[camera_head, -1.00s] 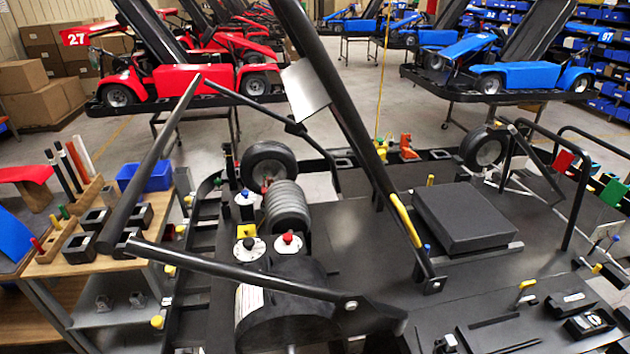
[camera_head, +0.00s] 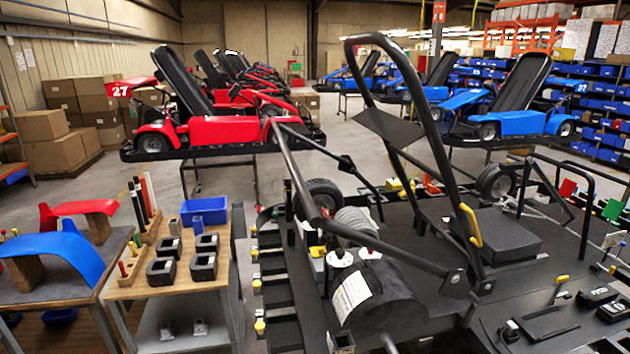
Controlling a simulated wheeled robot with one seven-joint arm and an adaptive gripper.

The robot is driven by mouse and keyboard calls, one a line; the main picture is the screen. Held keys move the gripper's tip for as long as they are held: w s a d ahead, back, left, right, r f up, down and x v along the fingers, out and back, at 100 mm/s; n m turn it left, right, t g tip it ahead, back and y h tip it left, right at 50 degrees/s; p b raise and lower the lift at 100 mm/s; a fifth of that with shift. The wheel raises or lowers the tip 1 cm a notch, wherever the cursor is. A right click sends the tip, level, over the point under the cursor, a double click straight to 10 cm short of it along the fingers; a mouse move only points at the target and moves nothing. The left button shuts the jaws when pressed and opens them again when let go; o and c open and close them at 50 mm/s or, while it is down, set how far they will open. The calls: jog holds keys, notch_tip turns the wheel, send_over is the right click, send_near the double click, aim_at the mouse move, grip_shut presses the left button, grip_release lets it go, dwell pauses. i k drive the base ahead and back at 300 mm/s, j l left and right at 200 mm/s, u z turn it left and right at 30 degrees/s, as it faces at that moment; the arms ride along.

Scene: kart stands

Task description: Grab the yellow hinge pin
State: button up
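Several yellow parts show on the black kart stand, and I cannot tell for sure which one is the hinge pin. A small yellow pin with a bent top (camera_head: 559,283) stands upright at the right front of the deck. A longer yellow grip (camera_head: 471,226) lies along the lower part of the raised black tube frame (camera_head: 440,150). Yellow knobs (camera_head: 259,326) line the left side rail. A yellow piece (camera_head: 317,251) sits by the round canister tops. My gripper is not in view, so its state and its distance from these parts do not show.
The tube frame rises across the middle of the stand. A black drum (camera_head: 375,295) lies at its front. A wooden-topped cart (camera_head: 130,290) with a blue bin (camera_head: 204,211) stands left. Red (camera_head: 225,130) and blue (camera_head: 500,122) karts stand behind, with open floor between.

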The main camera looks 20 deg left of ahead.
aim_at(131, 245)
jog(key=j+u, duration=0.1)
jog(key=j, duration=0.45)
jog(key=i+j+u, duration=0.15)
jog(key=j, duration=0.35)
jog(key=j+u, duration=0.1)
jog(key=j, duration=0.45)
jog(key=i+j+u, duration=0.1)
jog(key=j, duration=0.4)
jog(key=i+j+u, duration=0.15)
jog(key=j, duration=0.35)
jog(key=i+j+u, duration=0.35)
jog(key=i+j, duration=1.1)
jog(key=i, duration=0.1)
